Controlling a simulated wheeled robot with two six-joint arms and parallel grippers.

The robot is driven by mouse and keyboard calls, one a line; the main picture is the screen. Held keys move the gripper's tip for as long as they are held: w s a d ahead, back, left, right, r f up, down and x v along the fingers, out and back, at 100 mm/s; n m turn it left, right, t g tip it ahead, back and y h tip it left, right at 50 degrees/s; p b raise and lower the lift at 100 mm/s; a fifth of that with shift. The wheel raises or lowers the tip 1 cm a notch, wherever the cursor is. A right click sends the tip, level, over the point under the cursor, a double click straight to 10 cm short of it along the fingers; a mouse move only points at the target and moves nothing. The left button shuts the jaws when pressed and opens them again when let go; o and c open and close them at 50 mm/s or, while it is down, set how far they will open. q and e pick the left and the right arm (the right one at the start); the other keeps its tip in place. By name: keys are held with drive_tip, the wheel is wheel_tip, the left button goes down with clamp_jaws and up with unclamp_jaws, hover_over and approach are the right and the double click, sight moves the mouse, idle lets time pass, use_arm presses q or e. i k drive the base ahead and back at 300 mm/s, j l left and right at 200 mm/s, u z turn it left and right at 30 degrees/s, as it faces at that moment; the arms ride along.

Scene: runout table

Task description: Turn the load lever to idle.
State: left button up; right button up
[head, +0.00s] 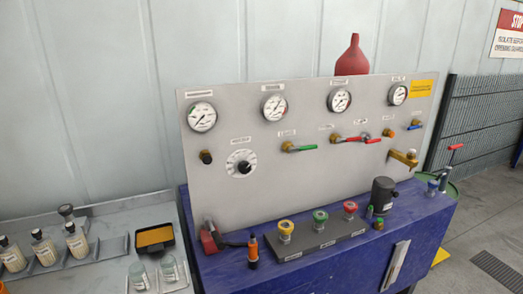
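A grey upright panel (320,185) stands on a blue table (335,265). The labels are too small to read, so I cannot tell which control is the load lever. The panel carries a round white dial with a black knob (244,167), a green-handled lever (301,149), a red-handled lever (352,139) and a blue-handled lever (415,127). The green, red and blue handles lie roughly level. At the panel's lower left, a red block (208,238) has a dark arm reaching right towards an orange-handled piece (253,249). Neither of my grippers is in view.
Several gauges (202,117) line the panel's top. Yellow, green and red knobs stand on a dark strip (315,245), with a black cylinder (384,193) to its right. A red bottle (352,57) shows behind the panel.

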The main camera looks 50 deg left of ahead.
sight(292, 149)
drive_tip(key=u, duration=1.5)
